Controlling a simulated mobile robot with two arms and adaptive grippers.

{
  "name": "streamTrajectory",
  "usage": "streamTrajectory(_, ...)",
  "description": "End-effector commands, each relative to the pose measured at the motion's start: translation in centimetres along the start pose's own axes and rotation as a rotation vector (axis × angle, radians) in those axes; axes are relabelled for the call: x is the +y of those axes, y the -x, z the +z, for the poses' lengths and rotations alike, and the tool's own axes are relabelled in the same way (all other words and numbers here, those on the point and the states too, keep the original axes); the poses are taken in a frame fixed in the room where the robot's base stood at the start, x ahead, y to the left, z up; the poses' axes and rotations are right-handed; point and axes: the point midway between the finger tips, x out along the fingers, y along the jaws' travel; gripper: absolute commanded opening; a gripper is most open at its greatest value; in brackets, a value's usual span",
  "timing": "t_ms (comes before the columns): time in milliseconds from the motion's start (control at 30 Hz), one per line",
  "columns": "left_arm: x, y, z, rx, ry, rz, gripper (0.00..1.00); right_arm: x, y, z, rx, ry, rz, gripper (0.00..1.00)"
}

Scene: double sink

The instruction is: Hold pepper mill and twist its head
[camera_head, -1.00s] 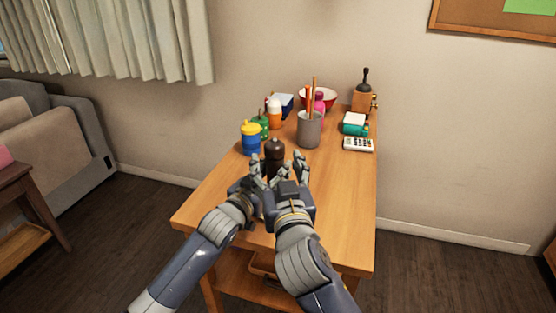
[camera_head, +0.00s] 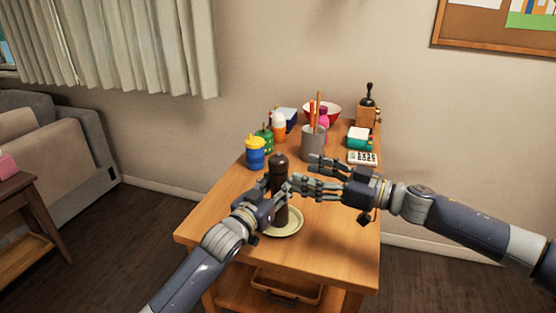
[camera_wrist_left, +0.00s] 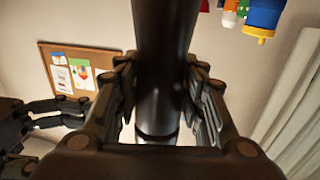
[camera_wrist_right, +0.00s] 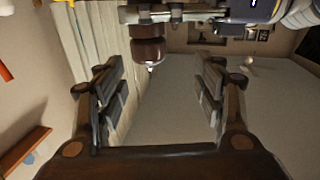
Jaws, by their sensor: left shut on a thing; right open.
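The dark brown pepper mill (camera_head: 279,170) stands upright over a pale plate (camera_head: 289,226) near the front of the table. Whether its base touches the plate is hard to tell. My left gripper (camera_head: 278,196) is shut around the mill's body, which also fills the middle of the left wrist view (camera_wrist_left: 165,60). The mill's rounded head is free above the left fingers. My right gripper (camera_head: 312,176) is open and empty, just right of the mill, with its fingers pointing left. In the right wrist view the mill's head (camera_wrist_right: 148,52) shows beyond the open fingers (camera_wrist_right: 157,95).
A grey cup (camera_head: 313,143) with sticks stands behind the right gripper. A blue and yellow cup (camera_head: 255,153), a green bottle (camera_head: 265,139), a calculator (camera_head: 362,158), a grinder (camera_head: 366,115) and a red bowl (camera_head: 330,110) stand further back. The table's front right (camera_head: 345,245) is clear.

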Motion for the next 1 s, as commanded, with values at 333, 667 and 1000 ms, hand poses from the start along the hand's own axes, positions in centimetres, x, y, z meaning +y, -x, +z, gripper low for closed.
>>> streamTrajectory(333, 0.0, 0.0, 0.1, -0.001, 0.000, -0.001, 0.11, 1.8, 1.8, -0.3, 0.002, -0.030, -0.013, 0.63)
streamTrajectory(667, 0.0, 0.0, 0.0, -0.001, 0.000, -0.001, 0.11, 1.6, -4.3, -0.3, 0.003, -0.030, -0.014, 0.63)
streamTrajectory(1000, -0.1, 0.0, 0.1, -0.001, -0.001, -0.001, 0.11, 1.7, -9.0, -0.2, 0.001, -0.029, -0.011, 0.63)
